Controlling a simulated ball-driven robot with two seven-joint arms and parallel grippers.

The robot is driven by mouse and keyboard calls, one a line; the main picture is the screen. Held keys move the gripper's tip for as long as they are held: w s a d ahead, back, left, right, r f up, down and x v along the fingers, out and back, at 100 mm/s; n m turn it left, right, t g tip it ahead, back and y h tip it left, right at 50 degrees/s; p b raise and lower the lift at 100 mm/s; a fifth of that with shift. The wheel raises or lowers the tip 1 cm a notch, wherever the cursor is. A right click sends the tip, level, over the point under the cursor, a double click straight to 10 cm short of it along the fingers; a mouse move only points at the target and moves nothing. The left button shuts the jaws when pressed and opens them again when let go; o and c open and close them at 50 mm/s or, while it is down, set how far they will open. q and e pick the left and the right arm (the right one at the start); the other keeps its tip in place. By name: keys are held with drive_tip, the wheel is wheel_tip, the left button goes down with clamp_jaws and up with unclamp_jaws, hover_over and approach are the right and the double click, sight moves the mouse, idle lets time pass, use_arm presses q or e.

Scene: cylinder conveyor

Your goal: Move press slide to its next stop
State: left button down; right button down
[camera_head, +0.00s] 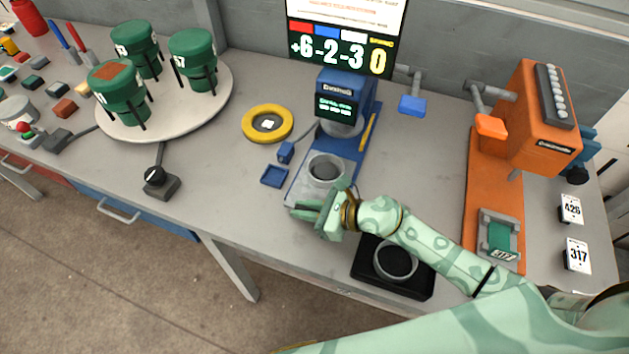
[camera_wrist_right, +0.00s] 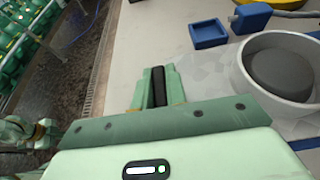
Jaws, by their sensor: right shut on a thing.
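The blue press (camera_head: 340,95) stands at the back middle of the bench, its blue base running toward me. The pale press slide (camera_head: 304,190) lies on that base, out in front of the press head, with a grey-white round cup (camera_head: 325,168) on it. The cup also shows at the right of the right wrist view (camera_wrist_right: 285,70). My right gripper (camera_head: 300,211) is at the slide's front end, just in front of the cup. It is shut on a narrow dark part (camera_wrist_right: 158,86) of the slide, mostly hidden by the fingers. My left gripper is not in view.
A small blue tray (camera_head: 274,176) and a yellow ring (camera_head: 267,123) lie left of the press. A black stand with a round cup (camera_head: 394,262) is right of my gripper. An orange press (camera_head: 535,120) stands further right. A white turntable (camera_head: 205,110) bears green pots.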

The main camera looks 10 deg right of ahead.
drive_tip(key=s+a, duration=0.1)
drive_tip(key=s+a+p, duration=0.1)
drive_tip(key=s, duration=0.1)
drive_tip(key=shift+s+a, duration=0.15)
drive_tip(key=shift+s, duration=0.15)
drive_tip(key=shift+s+a+f+p, duration=0.1)
drive_tip(key=shift+p, duration=0.2)
drive_tip(key=c, duration=1.6)
unclamp_jaws()
drive_tip(key=shift+c, duration=0.2)
drive_tip(key=shift+o, duration=1)
drive_tip(key=shift+s, duration=0.15)
